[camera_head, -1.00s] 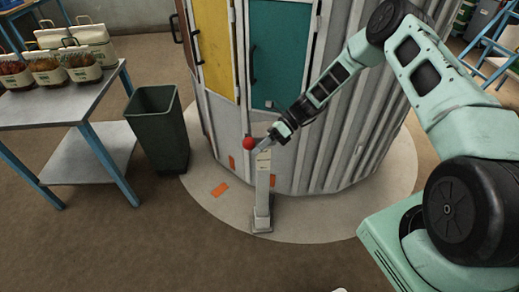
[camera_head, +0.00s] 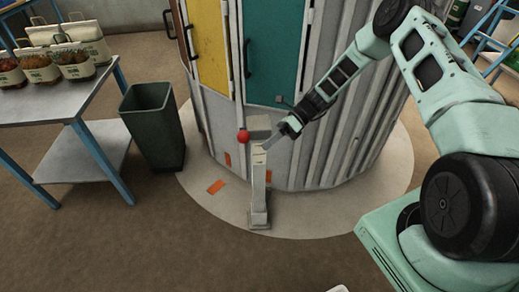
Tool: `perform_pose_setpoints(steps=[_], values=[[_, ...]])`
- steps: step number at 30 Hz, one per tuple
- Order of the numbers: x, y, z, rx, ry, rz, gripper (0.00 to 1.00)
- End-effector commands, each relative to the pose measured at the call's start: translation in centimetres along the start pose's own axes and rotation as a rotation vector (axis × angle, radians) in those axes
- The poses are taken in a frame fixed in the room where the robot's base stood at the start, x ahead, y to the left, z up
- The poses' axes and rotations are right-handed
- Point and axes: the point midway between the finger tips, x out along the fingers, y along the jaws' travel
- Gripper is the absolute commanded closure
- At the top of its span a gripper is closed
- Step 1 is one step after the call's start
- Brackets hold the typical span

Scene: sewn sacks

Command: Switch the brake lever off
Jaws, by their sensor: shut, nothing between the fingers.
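The brake lever has a red ball knob (camera_head: 243,136) at the upper left of a slim pale post (camera_head: 259,185). The post stands upright on the round pale floor pad, in front of the ribbed metal booth. A light grey block (camera_head: 260,123) shows beside the knob, above the post. My gripper (camera_head: 269,143) is shut and empty. Its fingertips are just right of the post's top, with a gap between them and the red knob. I cannot tell whether they touch the post. The joint between knob and post is too small to read.
The booth (camera_head: 335,130) has yellow and teal doors and stands close behind the post. A dark green bin (camera_head: 152,130) is at the left. A metal table (camera_head: 55,100) with bagged goods stands farther left. The brown floor in front is clear.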

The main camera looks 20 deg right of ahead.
Motion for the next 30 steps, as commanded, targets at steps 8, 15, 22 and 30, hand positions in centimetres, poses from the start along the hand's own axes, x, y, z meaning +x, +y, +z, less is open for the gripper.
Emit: perform_pose_setpoints(steps=[8,15,22,30], values=[[-4.5,-0.3,-0.1,-0.001,0.001,0.0,1.0],[-5.5,-0.3,-0.1,0.001,0.001,0.001,1.0],[-5.4,-0.3,-0.1,0.001,0.001,0.002,1.0],[-5.3,-0.1,0.1,-0.01,0.008,0.003,1.0]])
